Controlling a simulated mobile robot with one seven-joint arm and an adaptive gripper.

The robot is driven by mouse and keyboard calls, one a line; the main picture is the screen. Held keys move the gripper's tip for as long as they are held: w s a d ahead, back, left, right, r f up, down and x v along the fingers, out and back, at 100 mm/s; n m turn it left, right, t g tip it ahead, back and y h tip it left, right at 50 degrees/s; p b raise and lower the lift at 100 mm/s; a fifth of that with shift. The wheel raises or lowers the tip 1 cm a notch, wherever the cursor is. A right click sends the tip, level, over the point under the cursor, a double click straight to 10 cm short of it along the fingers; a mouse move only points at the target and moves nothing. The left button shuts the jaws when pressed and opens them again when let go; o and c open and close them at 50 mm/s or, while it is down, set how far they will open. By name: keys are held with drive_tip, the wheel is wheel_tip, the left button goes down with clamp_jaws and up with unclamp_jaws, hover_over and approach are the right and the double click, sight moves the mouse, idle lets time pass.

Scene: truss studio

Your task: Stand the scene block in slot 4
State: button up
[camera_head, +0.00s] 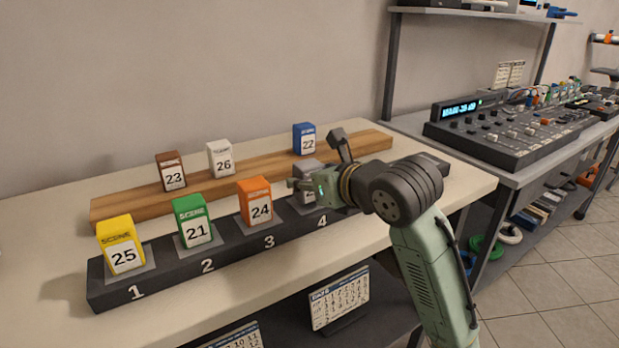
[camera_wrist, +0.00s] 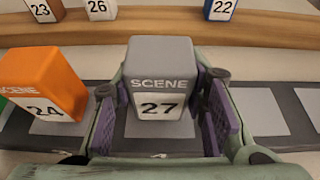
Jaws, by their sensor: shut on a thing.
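The grey scene block 27 (camera_wrist: 160,75) is upright between the fingers of my gripper (camera_wrist: 162,110), which is shut on it. In the wrist view the block is over the square pad of slot 4, the slot number partly hidden by my gripper. In the head view the grey block (camera_head: 306,170) shows at slot 4 of the dark rack (camera_head: 185,268), partly covered by my gripper (camera_head: 312,187). I cannot tell whether its base touches the pad.
Yellow 25 (camera_head: 121,246), green 21 (camera_head: 193,222) and orange 24 (camera_head: 255,202) stand in slots 1, 2 and 3. Brown 23 (camera_head: 171,172), white 26 (camera_head: 220,158) and blue 22 (camera_head: 304,139) stand on the wooden shelf (camera_head: 265,166) behind. The pad right of slot 4 (camera_wrist: 258,112) is empty.

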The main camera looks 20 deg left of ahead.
drive_tip(key=shift+f, duration=0.2)
drive_tip(key=shift+f+b, duration=0.1)
drive_tip(key=shift+b, duration=0.2)
drive_tip(key=o, duration=1.2)
drive_tip(key=shift+r+p, duration=0.25)
drive_tip(key=shift+p, duration=0.05)
drive_tip(key=b+v, duration=0.1)
drive_tip(key=v, duration=1.1)
